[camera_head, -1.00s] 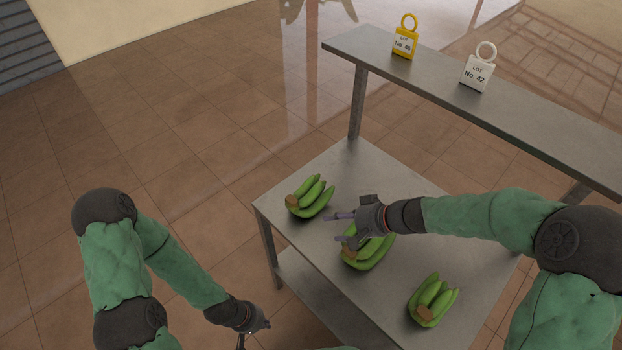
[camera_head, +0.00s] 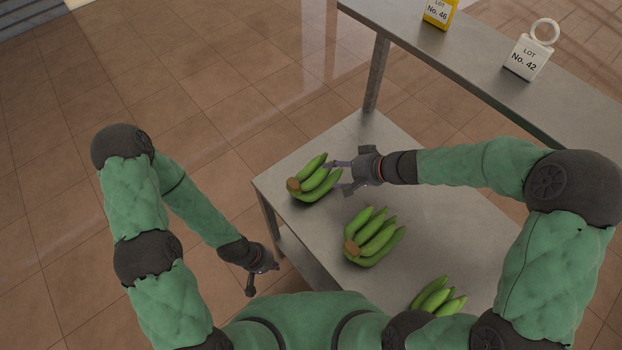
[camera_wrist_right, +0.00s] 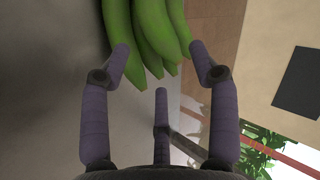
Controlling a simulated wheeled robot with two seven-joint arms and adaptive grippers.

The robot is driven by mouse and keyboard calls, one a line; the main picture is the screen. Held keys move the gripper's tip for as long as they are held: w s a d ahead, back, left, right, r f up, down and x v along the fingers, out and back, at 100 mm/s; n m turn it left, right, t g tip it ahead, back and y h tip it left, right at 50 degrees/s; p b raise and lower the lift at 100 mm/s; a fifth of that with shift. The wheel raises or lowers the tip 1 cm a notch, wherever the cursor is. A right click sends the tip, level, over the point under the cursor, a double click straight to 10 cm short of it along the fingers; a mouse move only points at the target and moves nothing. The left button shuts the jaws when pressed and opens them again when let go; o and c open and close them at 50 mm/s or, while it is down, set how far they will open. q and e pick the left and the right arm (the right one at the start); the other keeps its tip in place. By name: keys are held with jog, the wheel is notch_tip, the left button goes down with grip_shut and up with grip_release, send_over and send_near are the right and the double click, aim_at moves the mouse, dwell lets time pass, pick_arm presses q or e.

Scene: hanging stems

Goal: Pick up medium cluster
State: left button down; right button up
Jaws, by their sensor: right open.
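Three green banana clusters lie on the lower metal table: a left cluster (camera_head: 315,180), a larger-looking middle cluster (camera_head: 375,238), and a right cluster (camera_head: 438,297) partly cut off by the frame and my body. I cannot tell for sure which is the medium one. My right gripper (camera_head: 338,176) is open and empty, just right of the left cluster, with its fingers pointing at it. In the right wrist view, banana tips (camera_wrist_right: 150,40) reach between the spread purple fingers (camera_wrist_right: 158,50). My left gripper (camera_head: 265,280) hangs with fingers apart, empty, off the table's left side.
The table (camera_head: 420,195) is bare between the clusters. The tiled floor (camera_head: 150,90) at left is clear.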

aim_at(326, 173)
jog(key=shift+b+x, duration=0.75)
jog(key=shift+x, duration=1.85)
jog(key=shift+s, duration=0.1)
grip_shut()
